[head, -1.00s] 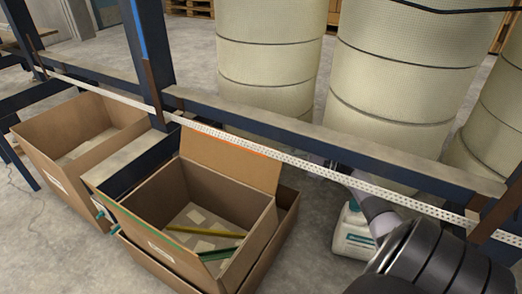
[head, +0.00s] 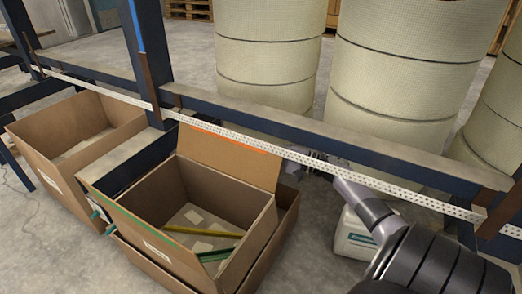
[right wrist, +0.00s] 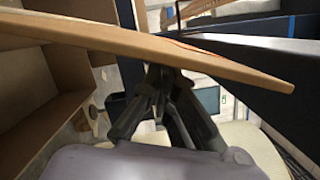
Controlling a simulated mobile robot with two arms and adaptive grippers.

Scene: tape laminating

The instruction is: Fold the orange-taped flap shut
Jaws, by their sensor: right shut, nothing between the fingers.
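The orange-taped flap (head: 225,158) stands raised on the far side of an open cardboard box (head: 165,238), tilted back. A strip of orange tape (head: 240,142) runs along its top edge. My right gripper (head: 296,166) is just behind the flap's right corner, partly hidden by the perforated rail. In the right wrist view the flap (right wrist: 130,40) crosses above the shut fingers (right wrist: 163,74). The fingertips are at or very near its edge; I cannot tell whether they touch. Nothing is between them. My left gripper is not in view.
A dark beam (head: 330,145) and a white perforated rail (head: 380,178) run behind the box. A second open box (head: 50,165) stands at left. A white jug (head: 357,238) is by my right arm. Large beige drums (head: 268,60) stand behind. Yellow and green strips (head: 205,232) lie inside the box.

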